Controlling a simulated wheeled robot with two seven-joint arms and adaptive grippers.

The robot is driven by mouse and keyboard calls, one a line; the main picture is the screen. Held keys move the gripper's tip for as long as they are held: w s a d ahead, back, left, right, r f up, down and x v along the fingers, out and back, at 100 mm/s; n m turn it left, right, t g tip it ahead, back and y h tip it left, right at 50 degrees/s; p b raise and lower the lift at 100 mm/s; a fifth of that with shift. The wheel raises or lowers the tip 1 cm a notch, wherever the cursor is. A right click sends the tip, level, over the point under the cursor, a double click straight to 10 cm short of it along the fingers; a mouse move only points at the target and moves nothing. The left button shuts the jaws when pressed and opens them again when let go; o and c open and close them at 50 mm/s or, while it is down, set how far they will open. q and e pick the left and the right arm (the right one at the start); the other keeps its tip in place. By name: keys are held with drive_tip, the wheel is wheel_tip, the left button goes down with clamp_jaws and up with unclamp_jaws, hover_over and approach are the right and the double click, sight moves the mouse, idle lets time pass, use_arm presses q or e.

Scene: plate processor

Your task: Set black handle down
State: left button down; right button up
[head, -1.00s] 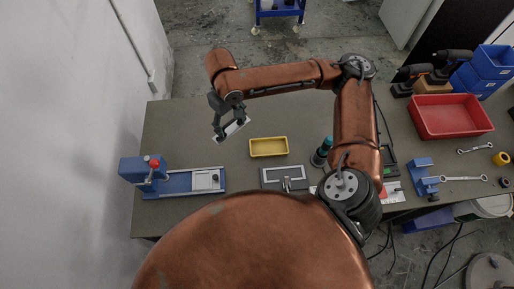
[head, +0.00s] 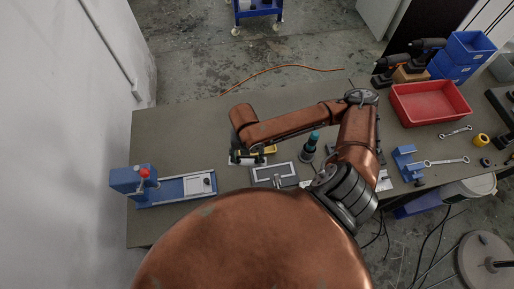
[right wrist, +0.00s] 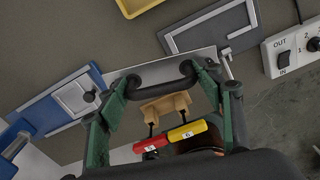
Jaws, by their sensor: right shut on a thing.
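The black handle (right wrist: 160,76) is a dark bar with bent ends on a flat pale metal plate (right wrist: 207,57), in the right wrist view. My right gripper (right wrist: 160,95) is shut on the handle, with a green finger at each end of the bar. In the head view my right gripper (head: 248,157) is low over the table, left of the grey frame and beside the yellow tray. The plate's pale edge (head: 236,163) shows there; the handle is mostly hidden. I cannot tell whether the plate touches the table. My left gripper is not in view.
The grey frame (head: 257,174) lies close on the right. The blue fixture (head: 170,191) with a pale block (head: 201,183) is on the left. The table's back left is clear.

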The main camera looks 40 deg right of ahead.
drive_tip(key=shift+s+d+f+n, duration=0.1)
drive_tip(key=shift+s+f+n, duration=0.15)
drive_tip(key=shift+n, duration=0.25)
drive_tip(key=shift+s+d+f+n, duration=0.1)
drive_tip(key=shift+s+n, duration=0.15)
drive_tip(key=shift+n, duration=0.25)
drive_tip(key=shift+w+d+f, duration=0.15)
drive_tip(key=shift+d+f, duration=0.05)
drive_tip(key=w+d+f, duration=0.2)
drive_tip(key=d+f, duration=0.1)
drive_tip(key=w+d+f, duration=0.6)
drive_tip(key=shift+d, duration=0.4)
drive_tip(key=shift+w+d+f, duration=0.15)
drive_tip(key=shift+d+f, duration=0.05)
drive_tip(key=shift+f, duration=0.05)
drive_tip(key=shift+d+f, duration=0.1)
drive_tip(key=shift+f, duration=1.5)
drive_tip(key=shift+f, duration=0.1)
drive_tip(key=o, duration=1.4)
drive_tip(key=shift+c, duration=0.2)
